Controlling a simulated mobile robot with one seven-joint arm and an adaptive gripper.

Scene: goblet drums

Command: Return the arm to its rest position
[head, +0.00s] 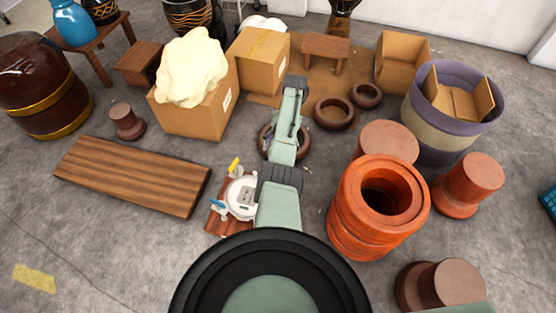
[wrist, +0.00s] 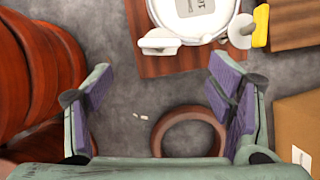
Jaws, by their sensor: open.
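My arm (head: 284,140) reaches forward from the bottom middle of the head view, over the floor. It hides most of my gripper there. In the wrist view my gripper (wrist: 162,105) is open, with its two purple-padded fingers wide apart and nothing held between them. A brown ring (wrist: 158,134) lies on the floor below, showing between the fingers; I cannot tell its distance from them. In the head view this ring (head: 304,148) is partly hidden by my arm.
A white round device (head: 240,197) sits on a reddish wooden board (head: 215,222) left of my arm. An orange hollow drum (head: 345,215) stands to the right. Cardboard boxes (head: 190,120) stand ahead left. Bare floor (head: 120,245) lies at front left.

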